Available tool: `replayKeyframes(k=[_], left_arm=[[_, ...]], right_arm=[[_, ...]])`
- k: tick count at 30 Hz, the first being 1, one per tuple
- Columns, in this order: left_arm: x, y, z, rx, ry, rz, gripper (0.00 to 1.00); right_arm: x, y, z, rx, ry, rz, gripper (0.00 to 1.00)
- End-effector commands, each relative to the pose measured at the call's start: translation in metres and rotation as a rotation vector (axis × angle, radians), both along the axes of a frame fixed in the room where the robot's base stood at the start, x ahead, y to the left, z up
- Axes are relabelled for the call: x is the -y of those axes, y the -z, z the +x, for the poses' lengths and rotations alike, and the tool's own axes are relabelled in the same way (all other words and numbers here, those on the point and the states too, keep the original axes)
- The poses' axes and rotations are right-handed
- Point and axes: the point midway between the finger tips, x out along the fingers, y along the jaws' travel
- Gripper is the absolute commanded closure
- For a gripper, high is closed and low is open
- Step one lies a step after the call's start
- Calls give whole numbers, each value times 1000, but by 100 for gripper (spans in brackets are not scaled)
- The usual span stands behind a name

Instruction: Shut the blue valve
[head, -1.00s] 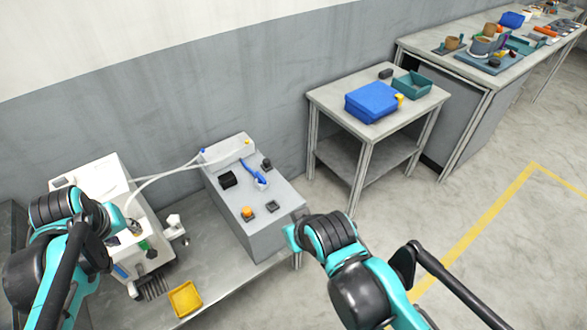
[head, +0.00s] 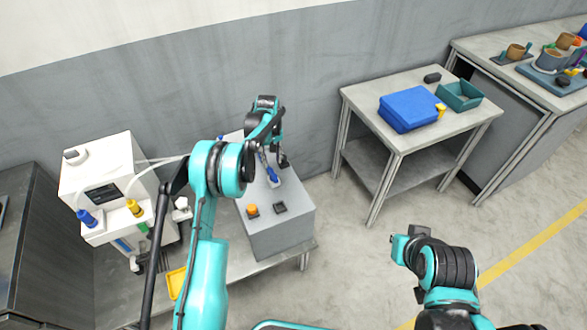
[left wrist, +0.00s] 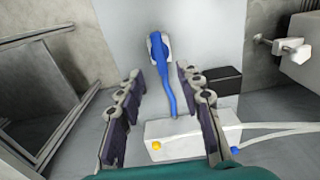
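The blue valve (head: 272,174) is a long blue lever handle on top of a grey box (head: 284,232). In the left wrist view the lever (left wrist: 165,75) runs from a pale round mount down toward a white block. My left gripper (head: 265,150) is over the far part of the box, close to the lever, and partly covers it in the head view. In the left wrist view its fingers (left wrist: 160,88) are spread apart, with the lever showing between them and nothing gripped. The end of my right arm is away to the right, over the floor; its fingers cannot be made out.
The box also carries an orange button (head: 252,210) and a black square part (head: 280,207). A white machine (head: 98,190) with hoses stands left, and a yellow tray (head: 176,282) lies partly behind my arm. A side table (head: 390,150) with a blue case (head: 408,112) stands right.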

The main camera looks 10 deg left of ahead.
Motion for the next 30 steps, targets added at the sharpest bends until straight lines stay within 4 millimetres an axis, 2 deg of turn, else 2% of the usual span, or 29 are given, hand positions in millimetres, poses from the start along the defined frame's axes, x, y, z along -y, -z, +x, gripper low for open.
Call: replayKeyframes(k=[5,15,18,26,27,30], left_arm=[[-1,13,1,-4,-3,0,64],[0,67,0,-2,-2,0,64],[0,77,1,-2,-1,0,64],[0,80,0,-2,-1,0,64],[0,79,0,-2,-1,0,66],[0,79,0,-1,-1,0,93]], right_arm=[[0,5,0,0,0,0,100],[0,27,0,0,0,0,100],[0,30,0,0,0,0,100],[0,30,0,0,0,0,100],[0,30,0,0,0,0,100],[0,30,0,0,0,0,100]])
